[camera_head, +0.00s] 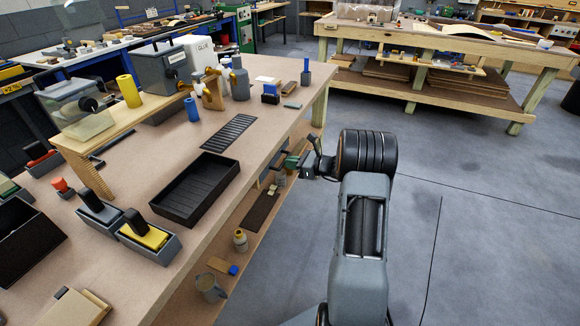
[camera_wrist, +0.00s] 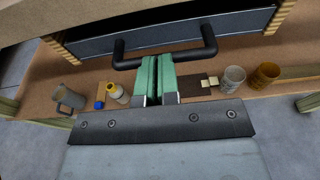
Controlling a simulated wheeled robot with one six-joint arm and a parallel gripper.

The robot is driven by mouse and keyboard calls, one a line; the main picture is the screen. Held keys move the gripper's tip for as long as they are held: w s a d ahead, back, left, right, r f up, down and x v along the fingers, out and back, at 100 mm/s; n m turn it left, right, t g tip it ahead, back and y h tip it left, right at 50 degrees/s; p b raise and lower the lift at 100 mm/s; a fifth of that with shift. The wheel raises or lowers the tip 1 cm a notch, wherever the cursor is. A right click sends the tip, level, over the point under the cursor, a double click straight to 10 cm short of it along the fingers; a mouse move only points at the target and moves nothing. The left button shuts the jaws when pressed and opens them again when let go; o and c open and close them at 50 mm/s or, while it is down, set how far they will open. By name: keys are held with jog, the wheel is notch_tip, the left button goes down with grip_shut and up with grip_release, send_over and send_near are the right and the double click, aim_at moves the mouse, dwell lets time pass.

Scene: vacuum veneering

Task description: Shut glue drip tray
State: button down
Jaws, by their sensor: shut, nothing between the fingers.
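In the wrist view, the glue drip tray appears to be the dark panel (camera_wrist: 190,33) under the bench top, between two light wooden pieces. A black bar handle (camera_wrist: 128,62) stands out from its front. My gripper (camera_wrist: 157,58) has green fingers, closed together with nothing between them. The fingertips overlap the middle of the handle in the picture; I cannot tell whether they touch it. In the head view, my gripper (camera_head: 292,161) is at the bench's right edge, pointing towards its underside. The tray's front is mostly hidden there, and how far it stands out is unclear.
A lower shelf (camera_head: 197,292) holds a grey mug (camera_head: 209,287), a yellow-topped bottle (camera_head: 240,240) and a blue item (camera_head: 233,270). The bench top (camera_head: 262,130) carries a black open tray (camera_head: 196,189) and several bottles. The floor (camera_head: 470,230) at right is clear.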

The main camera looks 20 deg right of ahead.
jog(key=shift+w+a+r, duration=0.15)
jog(key=shift+a, duration=0.1)
jog(key=p+v, duration=0.1)
jog(key=v, duration=1.3)
jog(key=s+f+n+g, duration=0.3)
jog(key=f, duration=0.2)
jog(key=s+a+r+n+g+h+p, duration=0.3)
jog(key=s+a+n+g, duration=0.35)
jog(key=a+n, duration=0.2)
jog(key=s+a+r+n+h+p, duration=0.3)
jog(key=a+r+n, duration=0.4)
jog(key=r, duration=0.3)
jog(key=s+a+r+n+t+h+p, duration=0.1)
jog(key=s+a+r+n+h+p, duration=0.3)
jog(key=s+a+r+n, duration=0.3)
notch_tip(320, 180, up, 4)
jog(key=shift+a+f+n+h+p, duration=0.3)
jog(key=shift+n+p, duration=0.3)
jog(key=shift+n, duration=0.45)
